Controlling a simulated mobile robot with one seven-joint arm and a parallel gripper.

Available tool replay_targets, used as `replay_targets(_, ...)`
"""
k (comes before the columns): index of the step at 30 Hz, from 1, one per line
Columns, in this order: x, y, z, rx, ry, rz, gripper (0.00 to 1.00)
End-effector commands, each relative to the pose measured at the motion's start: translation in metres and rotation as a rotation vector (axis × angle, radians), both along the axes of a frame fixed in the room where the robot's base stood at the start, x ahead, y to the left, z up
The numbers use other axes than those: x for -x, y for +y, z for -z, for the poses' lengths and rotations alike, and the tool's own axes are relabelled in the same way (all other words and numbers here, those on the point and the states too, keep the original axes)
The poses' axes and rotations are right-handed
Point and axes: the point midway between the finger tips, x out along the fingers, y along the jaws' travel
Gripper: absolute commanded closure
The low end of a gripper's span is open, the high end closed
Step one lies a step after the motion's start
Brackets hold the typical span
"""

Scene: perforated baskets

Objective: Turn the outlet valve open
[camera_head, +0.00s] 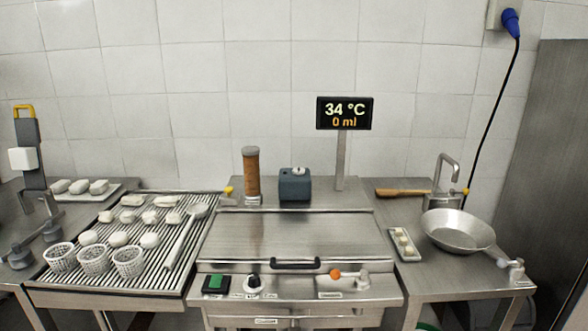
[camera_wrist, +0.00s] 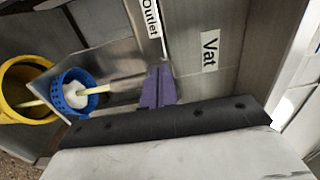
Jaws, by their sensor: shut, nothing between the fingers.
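My gripper (camera_wrist: 159,72) shows in the wrist view as two purple fingers pressed together, with nothing between them. A label reading "Outlet" (camera_wrist: 151,18) is just beyond the fingertips, and a "Vat" label (camera_wrist: 209,52) is to their right. I cannot make out a valve handle in the wrist view. In the head view, a small orange-knobbed lever (camera_head: 337,274) with a metal fitting sits at the right of the front panel of the lidded steel vat (camera_head: 285,236). Its label is too small to read. My gripper is not seen in the head view.
In the wrist view, a blue perforated basket (camera_wrist: 72,98) with white contents is beside a yellow bucket (camera_wrist: 20,75). In the head view, a green button (camera_head: 215,282) and black knob (camera_head: 254,284) share the panel; a display (camera_head: 344,113) reads 34 °C, 0 ml. A pan (camera_head: 457,232) stands right.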

Motion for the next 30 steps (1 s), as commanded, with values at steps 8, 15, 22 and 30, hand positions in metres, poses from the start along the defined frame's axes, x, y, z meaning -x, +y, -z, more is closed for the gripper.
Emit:
replay_targets(8,0.0000,-0.0029,0.0007,0.000,-0.001,0.001,1.00)
replay_targets(15,0.0000,-0.0061,0.0011,-0.001,-0.001,0.001,1.00)
replay_targets(22,0.0000,-0.0078,0.0015,0.000,0.000,0.004,1.00)
replay_targets(30,0.0000,-0.0090,0.0066,0.001,0.000,0.007,1.00)
